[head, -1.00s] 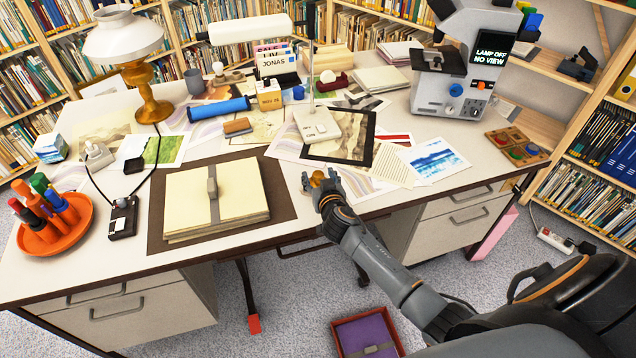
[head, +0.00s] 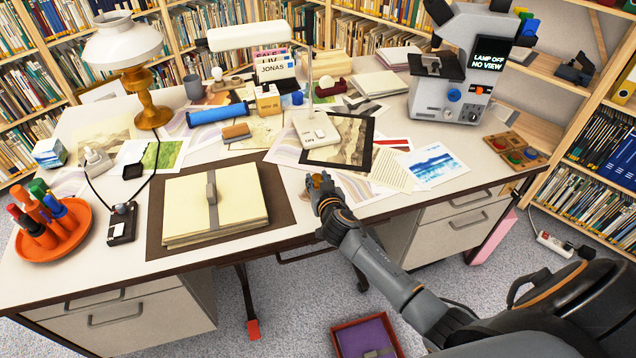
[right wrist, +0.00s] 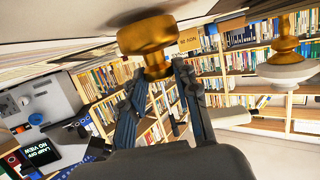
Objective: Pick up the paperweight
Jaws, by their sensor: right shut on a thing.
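The paperweight is a small brass-coloured knob (head: 318,180) at the front edge of the desk, right of the folder stack. In the right wrist view the paperweight (right wrist: 148,38) shows large, with a rounded body and a narrower end, close against the pale desk top. My right gripper (head: 322,187) is at the paperweight, its fingers closed on it. In the right wrist view its dark fingers (right wrist: 160,82) reach up to the brass. The fingers partly hide the paperweight in the head view. My left gripper is not in view.
A strapped paper stack (head: 215,205) lies on a brown mat left of my gripper. A framed print (head: 338,140) and loose sheets lie just behind. A microscope (head: 450,95) stands at the back right. A red tray (head: 337,332) is on the floor below.

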